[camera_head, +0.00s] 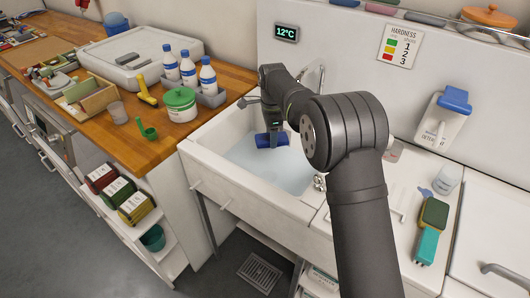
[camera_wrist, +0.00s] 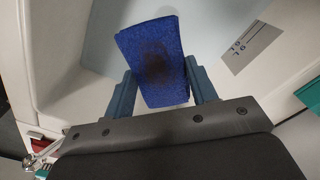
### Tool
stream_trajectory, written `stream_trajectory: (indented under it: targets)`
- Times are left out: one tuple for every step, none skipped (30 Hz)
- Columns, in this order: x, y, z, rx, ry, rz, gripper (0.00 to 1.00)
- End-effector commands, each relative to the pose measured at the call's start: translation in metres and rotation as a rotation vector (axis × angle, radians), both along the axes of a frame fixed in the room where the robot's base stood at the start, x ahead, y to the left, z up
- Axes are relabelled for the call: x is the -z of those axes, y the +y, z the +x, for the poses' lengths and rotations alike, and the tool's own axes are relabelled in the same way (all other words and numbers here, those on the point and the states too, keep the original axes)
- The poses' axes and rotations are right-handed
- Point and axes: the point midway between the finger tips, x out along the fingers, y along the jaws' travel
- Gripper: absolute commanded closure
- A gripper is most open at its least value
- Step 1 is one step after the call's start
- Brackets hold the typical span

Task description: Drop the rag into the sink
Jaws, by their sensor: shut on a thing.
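The rag is a small blue cloth (camera_wrist: 153,60) with a dark stain on its face. In the wrist view my gripper (camera_wrist: 160,85) is shut on it, with one finger at each side. In the head view the rag (camera_head: 271,140) hangs at my gripper (camera_head: 272,130) over the sink (camera_head: 214,133). The sink is white and holds pale bluish water (camera_head: 260,165). The rag appears above the water; the exact gap cannot be told. My arm hides the right part of the sink.
A wooden counter (camera_head: 150,150) left of the sink holds white bottles with blue caps (camera_head: 189,72), a green-lidded tub (camera_head: 180,104) and a yellow-handled tool (camera_head: 146,90). A tap (camera_head: 318,80) stands behind my arm. A green and teal brush (camera_head: 430,230) lies on the right.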

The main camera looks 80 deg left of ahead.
Motion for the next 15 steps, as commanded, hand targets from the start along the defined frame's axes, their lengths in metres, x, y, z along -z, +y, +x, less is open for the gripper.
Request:
stream_trajectory:
  targets:
    - [-0.0001, 0.0, 0.0, 0.0, 0.0, 0.0, 0.71]
    - [-0.0001, 0.0, 0.0, 0.0, 0.0, 0.0, 0.71]
    - [-0.0002, 0.0, 0.0, 0.0, 0.0, 0.0, 0.4]
    - [-0.0002, 0.0, 0.0, 0.0, 0.0, 0.0, 0.34]
    - [-0.0002, 0.0, 0.0, 0.0, 0.0, 0.0, 0.28]
    - [-0.0002, 0.0, 0.0, 0.0, 0.0, 0.0, 0.23]
    - [-0.0002, 0.0, 0.0, 0.0, 0.0, 0.0, 0.23]
    - [-0.0002, 0.0, 0.0, 0.0, 0.0, 0.0, 0.23]
    - [-0.0002, 0.0, 0.0, 0.0, 0.0, 0.0, 0.23]
    - [-0.0002, 0.0, 0.0, 0.0, 0.0, 0.0, 0.23]
    - [-0.0002, 0.0, 0.0, 0.0, 0.0, 0.0, 0.23]
    - [-0.0002, 0.0, 0.0, 0.0, 0.0, 0.0, 0.23]
    - [-0.0001, -0.0001, 0.0, 0.0, 0.0, -0.001, 0.23]
    - [-0.0004, -0.0001, 0.0, 0.0, 0.0, -0.001, 0.23]
    - [-0.0014, 0.0, 0.0, 0.0, 0.0, 0.0, 0.23]
